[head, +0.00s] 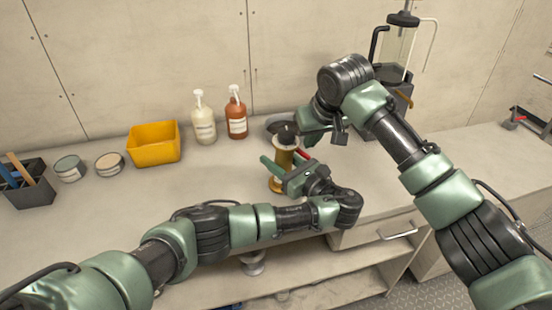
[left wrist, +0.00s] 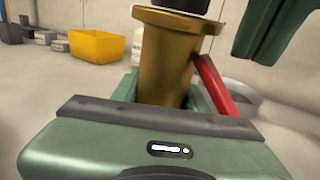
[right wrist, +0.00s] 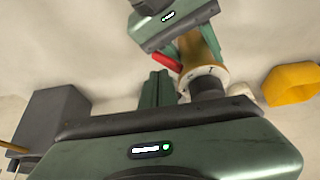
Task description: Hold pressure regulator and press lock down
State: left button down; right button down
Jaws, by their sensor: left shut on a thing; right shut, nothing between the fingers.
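The pressure regulator is an upright brass cylinder (head: 282,162) with a flanged top, a black knob (head: 286,136) and a red lever (head: 302,153) at its side. My left gripper (head: 284,164) is shut around the brass body (left wrist: 168,62), one finger on each side, low above the counter. The red lever (left wrist: 216,86) shows right of the body in the left wrist view. My right gripper (head: 309,138) is shut and empty, close beside the knob. In the right wrist view its fingers (right wrist: 156,88) are left of the black knob (right wrist: 208,88); contact cannot be told.
A yellow bin (head: 154,146), a white pump bottle (head: 204,122) and a red-brown bottle (head: 237,116) stand behind to the left. Tins (head: 109,164) and a dark tool holder (head: 28,187) are further left. A dark apparatus (head: 396,75) stands behind my right arm.

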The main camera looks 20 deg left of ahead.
pick_arm(q)
jog(key=shift+f, duration=0.1)
jog(key=c, duration=0.7)
grip_release()
jog(key=shift+d, duration=0.1)
jog(key=v, duration=1.2)
jog(key=shift+f, duration=0.1)
jog(key=shift+s, duration=0.1)
